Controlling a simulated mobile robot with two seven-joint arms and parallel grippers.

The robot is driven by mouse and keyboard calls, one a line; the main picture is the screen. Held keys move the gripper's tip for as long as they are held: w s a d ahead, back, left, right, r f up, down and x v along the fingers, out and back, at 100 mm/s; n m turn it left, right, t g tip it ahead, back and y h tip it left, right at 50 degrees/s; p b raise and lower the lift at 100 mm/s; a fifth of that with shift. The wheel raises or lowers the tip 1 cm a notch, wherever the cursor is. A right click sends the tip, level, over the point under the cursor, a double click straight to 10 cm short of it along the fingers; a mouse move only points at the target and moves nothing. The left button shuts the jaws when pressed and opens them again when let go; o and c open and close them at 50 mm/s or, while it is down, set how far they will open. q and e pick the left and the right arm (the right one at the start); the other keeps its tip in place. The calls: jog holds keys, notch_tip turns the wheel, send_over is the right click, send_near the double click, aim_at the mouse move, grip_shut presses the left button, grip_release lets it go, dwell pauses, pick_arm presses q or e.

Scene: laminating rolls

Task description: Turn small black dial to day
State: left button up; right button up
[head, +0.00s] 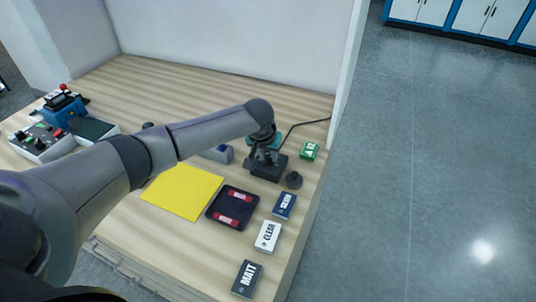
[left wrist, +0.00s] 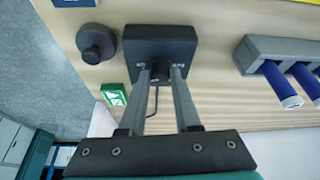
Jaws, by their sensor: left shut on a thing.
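A small black dial (left wrist: 161,70) sits on the face of a square black box (left wrist: 160,42) in the left wrist view. My left gripper (left wrist: 161,76) is shut on the dial, with one finger on each side. Small white marks flank the dial, too small to read, so I cannot tell its setting. In the head view the black box (head: 266,172) stands on the table's right part. My left gripper (head: 267,148) comes down on it from above, and the wrist hides the dial. My right gripper is not in view.
A round black knob (head: 293,180) and a green block (head: 310,151) stand close by the box. A cable runs behind it. Labelled blocks, a dark tray (head: 211,215) with red rolls and a yellow sheet (head: 168,198) lie in front. A grey holder (left wrist: 265,47) carries blue rolls.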

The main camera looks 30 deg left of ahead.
pick_arm(q)
grip_shut()
